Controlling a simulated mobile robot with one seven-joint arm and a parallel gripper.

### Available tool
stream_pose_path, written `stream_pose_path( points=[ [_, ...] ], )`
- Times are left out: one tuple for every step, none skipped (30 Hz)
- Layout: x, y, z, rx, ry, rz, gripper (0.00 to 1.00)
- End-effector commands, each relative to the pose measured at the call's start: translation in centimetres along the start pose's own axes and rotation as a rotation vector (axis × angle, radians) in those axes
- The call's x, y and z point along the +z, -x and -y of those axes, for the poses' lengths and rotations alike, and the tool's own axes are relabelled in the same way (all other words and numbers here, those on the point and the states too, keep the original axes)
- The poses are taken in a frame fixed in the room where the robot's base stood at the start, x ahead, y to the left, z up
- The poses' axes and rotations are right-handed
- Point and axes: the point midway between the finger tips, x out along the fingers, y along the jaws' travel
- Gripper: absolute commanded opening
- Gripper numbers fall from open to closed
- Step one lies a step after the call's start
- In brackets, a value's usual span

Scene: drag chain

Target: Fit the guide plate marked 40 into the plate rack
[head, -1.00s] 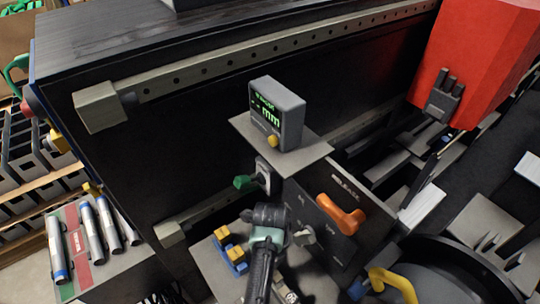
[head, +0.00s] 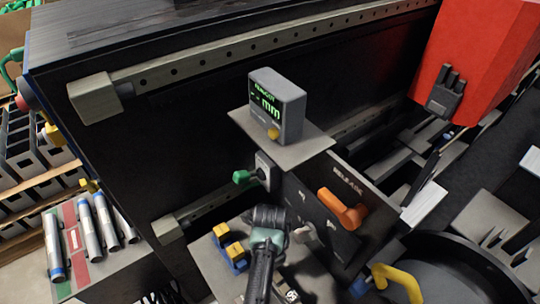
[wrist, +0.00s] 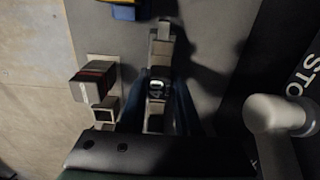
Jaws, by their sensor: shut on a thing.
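My gripper (wrist: 158,108) shows in the wrist view with its two dark blue fingers shut on a narrow grey piece (wrist: 163,47). A pale, blurred mark (wrist: 157,87) sits on it between the fingers; it may be the 40 of the guide plate, but I cannot read it surely. In the head view my dark wrist with a teal band (head: 266,237) is over the grey shelf (head: 212,262) below the display; the fingers and the held piece are hidden there. I cannot make out the plate rack for certain, nor whether the held piece touches anything.
A display box (head: 277,105) stands on a small ledge above. An orange handle (head: 342,210) sticks out from a black panel right of my wrist. Yellow-and-blue blocks (head: 236,255) are close on the left. A pale knob (wrist: 275,113) is at right in the wrist view.

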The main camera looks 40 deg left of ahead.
Motion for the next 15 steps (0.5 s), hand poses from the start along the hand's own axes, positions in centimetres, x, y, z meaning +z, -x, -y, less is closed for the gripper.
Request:
stream_pose_path(
  points=[
    [0.0,-0.2,0.0,-0.001,0.000,0.001,0.00],
    [0.0,-0.3,0.0,-0.001,0.000,0.001,0.00],
    [0.0,-0.4,0.0,-0.001,0.000,0.001,0.00],
    [0.0,-0.5,0.0,-0.001,0.000,0.001,0.00],
    [0.0,-0.5,0.0,-0.001,0.000,0.001,0.00],
    [0.0,-0.6,0.0,-0.001,0.000,0.001,0.00],
    [0.0,-0.7,0.0,-0.001,0.000,0.001,0.00],
    [0.0,-0.8,0.0,-0.001,0.000,0.001,0.00],
    [0.0,-0.9,0.0,-0.001,0.000,0.001,0.00],
    [0.0,-0.9,0.0,-0.001,0.000,0.001,0.00],
    [0.0,-1.0,0.0,-0.001,0.000,0.001,0.00],
    [0.0,-1.1,0.0,-0.001,0.000,0.001,0.00],
    [0.0,-1.2,0.0,-0.001,0.000,0.001,0.00],
    [0.0,-1.3,0.0,-0.001,0.000,0.001,0.00],
    [0.0,-1.4,0.0,-0.001,0.000,0.001,0.00]
  ],
)
